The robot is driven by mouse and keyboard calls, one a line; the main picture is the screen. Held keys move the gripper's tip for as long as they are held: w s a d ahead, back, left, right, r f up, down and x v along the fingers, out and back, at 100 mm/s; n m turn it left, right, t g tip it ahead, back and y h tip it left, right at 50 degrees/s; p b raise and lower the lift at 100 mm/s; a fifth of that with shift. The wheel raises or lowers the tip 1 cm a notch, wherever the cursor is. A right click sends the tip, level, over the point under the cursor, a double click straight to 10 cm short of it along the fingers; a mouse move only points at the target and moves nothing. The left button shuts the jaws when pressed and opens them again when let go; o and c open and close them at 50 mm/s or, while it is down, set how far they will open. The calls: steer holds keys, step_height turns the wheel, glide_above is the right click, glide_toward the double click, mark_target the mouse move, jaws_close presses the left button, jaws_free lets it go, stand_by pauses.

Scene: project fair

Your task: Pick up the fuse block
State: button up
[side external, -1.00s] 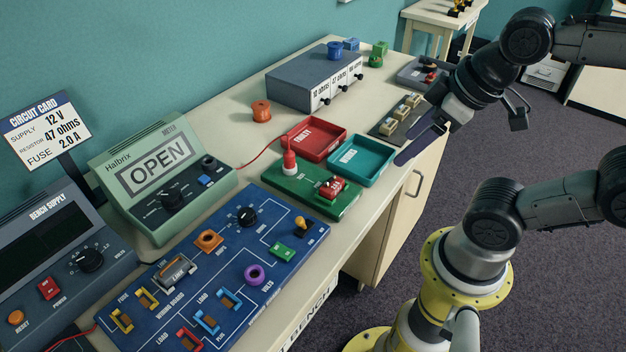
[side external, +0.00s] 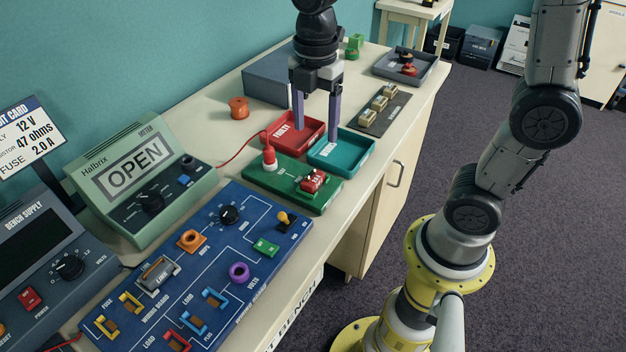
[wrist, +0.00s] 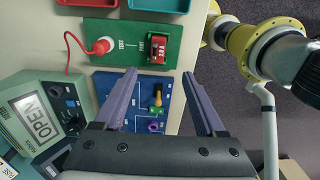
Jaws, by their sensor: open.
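The fuse block, a small red block marked 2.0 A in the wrist view (wrist: 159,48), sits on the right part of the green test board (wrist: 125,28). In the side view the red block (side external: 313,180) is on that same board (side external: 285,183), apart from the fingers. My gripper (side external: 316,128) points down, open and empty, over the red and teal trays. In the wrist view my gripper (wrist: 160,76) has its two purple fingers spread, with the red block beyond and between their tips.
A red probe (side external: 269,158) with a red lead stands on the green board. The red FAULTY tray (side external: 277,137) and teal tray (side external: 362,160) lie behind it. The blue wiring board (side external: 262,222) lies in front, and the green meter (side external: 115,150) reads OPEN.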

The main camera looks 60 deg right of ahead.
glide_above(315, 176)
steer(key=f, duration=0.7)
steer(key=shift+s+a, duration=0.2)
steer(key=shift+w+d+f, duration=0.1)
steer(key=shift+w+f, duration=0.05)
steer(key=shift+f, duration=1.3)
steer(key=shift+w+d+f, duration=0.1)
steer(key=shift+f, duration=1.3)
steer(key=shift+c, duration=0.3)
jaws_close()
